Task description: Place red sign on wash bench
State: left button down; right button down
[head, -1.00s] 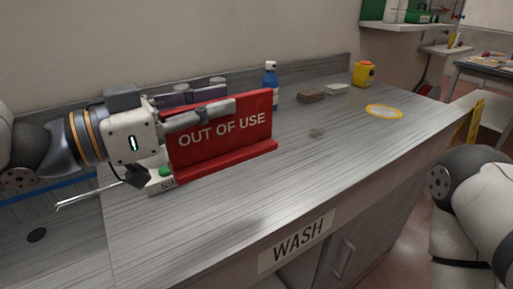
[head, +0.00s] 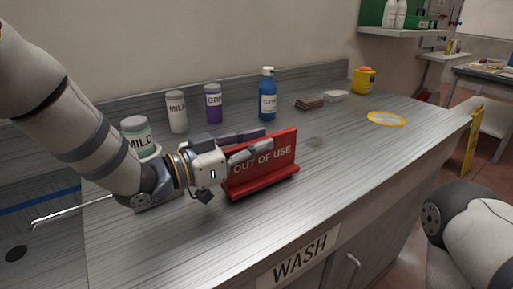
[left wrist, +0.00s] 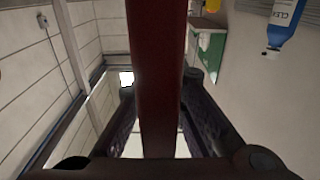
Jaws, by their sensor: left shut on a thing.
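The red sign (head: 262,170), lettered "OUT OF USE", stands upright over the grey wash bench (head: 370,160). Its flat foot is at or very close to the bench top; I cannot tell whether it touches. My left gripper (head: 256,142) is shut on the sign's upper part, one finger on each face, and a finger covers some of the lettering. In the left wrist view the sign (left wrist: 157,80) is a dark red bar running between the two fingers. The bench front carries a "WASH" label (head: 299,260). My right gripper is out of view.
Behind the sign stand a green-labelled jar (head: 136,137), a grey jar (head: 177,112), a purple jar (head: 213,105) and a blue bottle (head: 267,100). Sponges (head: 310,103), a yellow container (head: 364,80) and a yellow ring (head: 386,118) lie farther right. The front bench top is clear.

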pick_arm(q)
jog(key=shift+w+f, duration=0.1)
jog(key=shift+f, duration=0.4)
jog(key=shift+r, duration=0.15)
jog(key=c, duration=2.1)
grip_release()
jog(key=shift+f, duration=0.25)
jog(key=o, duration=0.4)
jog(key=shift+o, duration=0.2)
